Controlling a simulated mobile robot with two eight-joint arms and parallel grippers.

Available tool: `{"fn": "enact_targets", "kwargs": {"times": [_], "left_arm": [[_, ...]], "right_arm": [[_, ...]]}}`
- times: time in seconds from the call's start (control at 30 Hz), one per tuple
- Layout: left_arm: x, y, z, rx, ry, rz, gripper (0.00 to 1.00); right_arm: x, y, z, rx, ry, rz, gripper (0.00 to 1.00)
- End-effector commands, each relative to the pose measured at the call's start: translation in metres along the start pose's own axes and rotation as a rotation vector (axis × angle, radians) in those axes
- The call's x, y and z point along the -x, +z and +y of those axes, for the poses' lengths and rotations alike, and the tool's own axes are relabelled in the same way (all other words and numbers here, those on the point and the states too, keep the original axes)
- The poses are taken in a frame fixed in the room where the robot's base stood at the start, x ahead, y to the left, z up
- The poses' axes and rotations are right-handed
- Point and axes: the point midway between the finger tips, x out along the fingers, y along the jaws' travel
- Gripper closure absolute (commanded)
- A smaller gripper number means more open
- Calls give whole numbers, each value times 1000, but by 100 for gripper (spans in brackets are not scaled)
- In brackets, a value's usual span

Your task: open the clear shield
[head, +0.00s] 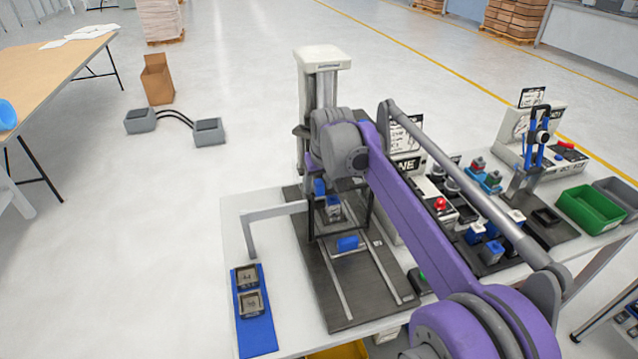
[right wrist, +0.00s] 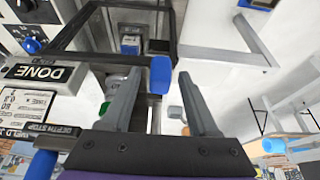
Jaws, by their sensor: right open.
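The clear shield (head: 340,228) shows as a dark frame at the front of the press station; its pane is hard to see. A blue handle (head: 347,243) sits at its lower edge. In the right wrist view the dark shield frame (right wrist: 120,54) crosses the top, and the blue handle (right wrist: 160,75) is near its lower corner. My right gripper (right wrist: 159,78) is open, with a finger on each side of the handle and a visible gap to both. In the head view its fingers are hidden behind my purple arm. My left gripper is not in view.
The press column (head: 322,85) stands behind the shield. A blue tray (head: 258,335) with two dark parts lies at the table's front left. Fixtures with blue and red knobs and a green bin (head: 590,208) fill the right side. The floor at left is mostly clear.

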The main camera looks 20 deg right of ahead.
Motion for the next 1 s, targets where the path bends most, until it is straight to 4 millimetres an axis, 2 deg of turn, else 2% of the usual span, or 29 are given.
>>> {"fn": "enact_targets", "kwargs": {"times": [0.1,0.13,0.4,0.47,1.0], "left_arm": [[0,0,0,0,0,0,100],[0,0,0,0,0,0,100],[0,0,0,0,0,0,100],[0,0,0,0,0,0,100],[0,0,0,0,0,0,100]], "right_arm": [[0,0,0,0,0,0,40],[0,0,0,0,0,0,44],[0,0,0,0,0,0,92],[0,0,0,0,0,0,100],[1,0,0,0,0,0,100]]}}
